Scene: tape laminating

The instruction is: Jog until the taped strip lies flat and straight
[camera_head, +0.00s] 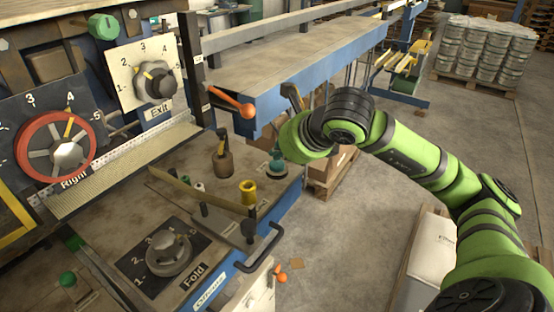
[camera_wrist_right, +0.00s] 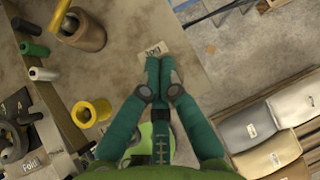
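My right gripper (camera_head: 277,168) is over the right end of the control panel (camera_head: 195,218), its teal fingers pointing down. In the right wrist view the two fingertips (camera_wrist_right: 159,65) meet beside the white Jog label (camera_wrist_right: 153,51). They look shut, with nothing visible between them. The Jog control itself does not show clearly; the fingers may hide it. I cannot make out the taped strip in either view. My left gripper is not in view.
Near the gripper stand a yellow knob (camera_head: 248,190) and a brown cylinder with a lever (camera_head: 222,162). The Fold dial (camera_head: 168,252), Right dial (camera_head: 57,146) and Exit dial (camera_head: 155,82) are farther left. Boxes (camera_head: 334,165) lie below the panel's right edge.

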